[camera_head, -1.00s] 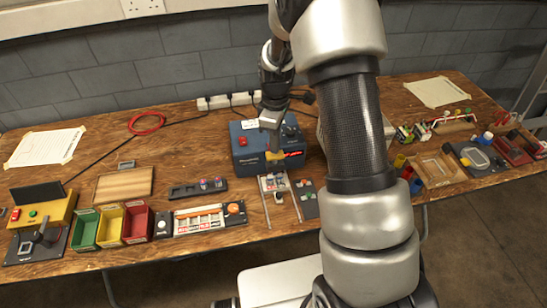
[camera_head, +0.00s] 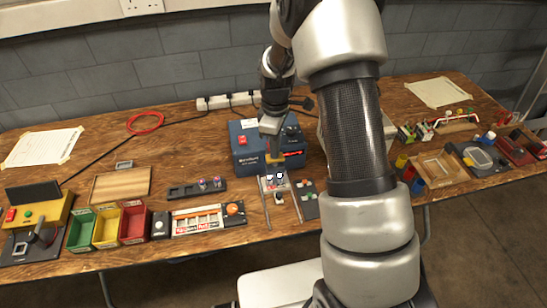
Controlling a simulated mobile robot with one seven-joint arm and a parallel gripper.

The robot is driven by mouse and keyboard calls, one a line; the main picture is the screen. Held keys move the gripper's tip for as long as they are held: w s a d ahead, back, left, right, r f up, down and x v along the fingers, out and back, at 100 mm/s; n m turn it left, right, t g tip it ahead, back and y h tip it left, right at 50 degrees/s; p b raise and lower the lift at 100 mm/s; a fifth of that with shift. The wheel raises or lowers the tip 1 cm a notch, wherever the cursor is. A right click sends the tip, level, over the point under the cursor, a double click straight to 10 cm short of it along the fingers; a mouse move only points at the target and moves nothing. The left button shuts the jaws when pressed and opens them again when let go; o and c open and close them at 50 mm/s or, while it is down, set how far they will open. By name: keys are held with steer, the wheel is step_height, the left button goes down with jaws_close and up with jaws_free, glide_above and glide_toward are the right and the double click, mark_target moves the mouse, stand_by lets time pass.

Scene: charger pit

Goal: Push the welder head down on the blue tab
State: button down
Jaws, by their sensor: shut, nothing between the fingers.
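The welder is a dark blue box (camera_head: 248,158) with a red switch at the middle back of the bench. A small pale fixture (camera_head: 268,184) with dark and white parts lies below the head, between two thin rails. The blue tab is too small to make out.
A black tray (camera_head: 197,188) with small parts and a white parts board (camera_head: 208,218) lie left of the fixture. Green, yellow and red bins (camera_head: 108,226) stand further left. A power strip (camera_head: 228,101) is behind the welder.

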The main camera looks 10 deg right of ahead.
steer(key=shift+r+p, duration=1.8)
steer(key=shift+r, duration=1)
steer(key=s+r+m+t, duration=0.1)
steer(key=s+r+m, duration=0.25)
steer(key=r, duration=0.85)
steer(key=s+r+m+t+p, duration=0.1)
steer(key=s+r+m+t, duration=0.1)
steer(key=s+r+m, duration=0.2)
steer(key=s+r+m+t+p, duration=0.1)
steer(key=s+r+m, duration=0.3)
steer(key=s+r, duration=0.7)
steer(key=s+t, duration=0.1)
steer(key=s, duration=0.5)
steer(key=shift+s+r+t, duration=0.2)
steer(key=shift+s+t, duration=0.1)
steer(key=c, duration=2.5)
jaws_free()
steer(key=shift+m, duration=0.25)
